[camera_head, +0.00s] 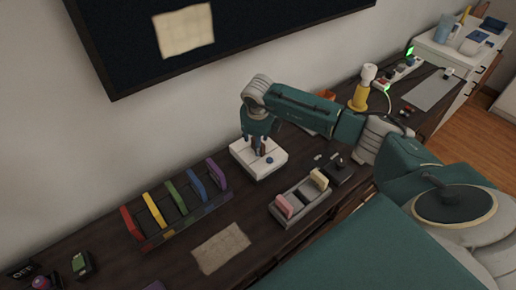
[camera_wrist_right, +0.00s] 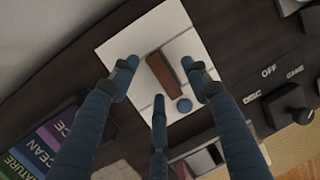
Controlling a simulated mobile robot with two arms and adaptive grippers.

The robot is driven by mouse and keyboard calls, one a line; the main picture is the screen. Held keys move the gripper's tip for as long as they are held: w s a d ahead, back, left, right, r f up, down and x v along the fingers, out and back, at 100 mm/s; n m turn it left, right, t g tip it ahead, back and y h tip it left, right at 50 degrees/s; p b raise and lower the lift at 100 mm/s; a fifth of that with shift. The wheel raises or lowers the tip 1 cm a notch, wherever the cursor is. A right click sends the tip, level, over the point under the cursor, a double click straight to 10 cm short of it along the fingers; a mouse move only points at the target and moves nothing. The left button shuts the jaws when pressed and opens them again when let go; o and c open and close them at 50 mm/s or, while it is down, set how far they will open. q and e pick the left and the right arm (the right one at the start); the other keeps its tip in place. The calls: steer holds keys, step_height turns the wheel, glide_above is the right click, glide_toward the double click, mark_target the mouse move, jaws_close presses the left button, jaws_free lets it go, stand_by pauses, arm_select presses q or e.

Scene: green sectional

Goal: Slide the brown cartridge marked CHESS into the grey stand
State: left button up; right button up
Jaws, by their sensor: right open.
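A brown block (camera_wrist_right: 166,74), likely the cartridge, sits in the top of a white console (camera_wrist_right: 143,44). No CHESS marking is readable on it. My right gripper (camera_head: 259,151) is over the console (camera_head: 246,164), pointing down. Its three fingers are open around the brown block, with visible gaps in the right wrist view. The grey stand (camera_head: 293,207) lies nearer and to the right on the desk, holding a pink cartridge (camera_head: 284,205) and a cream cartridge (camera_head: 319,179). My left gripper is not in view.
A rack (camera_head: 187,226) of several coloured cartridges stands left of the console. A black switch box with a knob (camera_wrist_right: 289,97), labelled OFF, DISC and GAME, is beside it. A beige cloth (camera_head: 220,248) lies in front. A yellow bottle (camera_head: 360,97) stands behind my right arm.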

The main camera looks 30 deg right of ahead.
steer(key=c, duration=0.7)
jaws_close()
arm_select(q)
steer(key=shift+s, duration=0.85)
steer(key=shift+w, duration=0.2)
arm_select(e)
steer(key=shift+r, duration=0.1)
